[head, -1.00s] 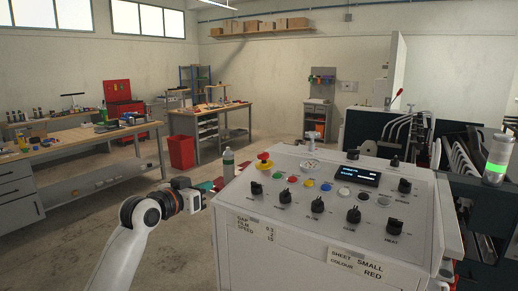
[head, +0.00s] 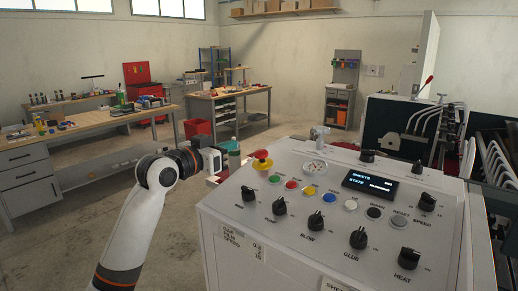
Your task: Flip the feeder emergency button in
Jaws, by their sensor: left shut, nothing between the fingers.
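The feeder emergency button (head: 261,155) is a red mushroom cap on a yellow base at the back left corner of the white control panel (head: 312,210). Whether it is pressed in cannot be told. My left gripper (head: 222,158) is just left of the button, at about its height in the picture, shut and empty. A gap shows between them. The panel's display (head: 370,187) is lit and seems to read "STATE RUNNING". My right gripper is not in view.
A row of coloured push buttons and black knobs, such as the blow knob (head: 311,224), fills the panel right of and below the emergency button. Workbenches (head: 90,138) stand far back left. The floor between is clear.

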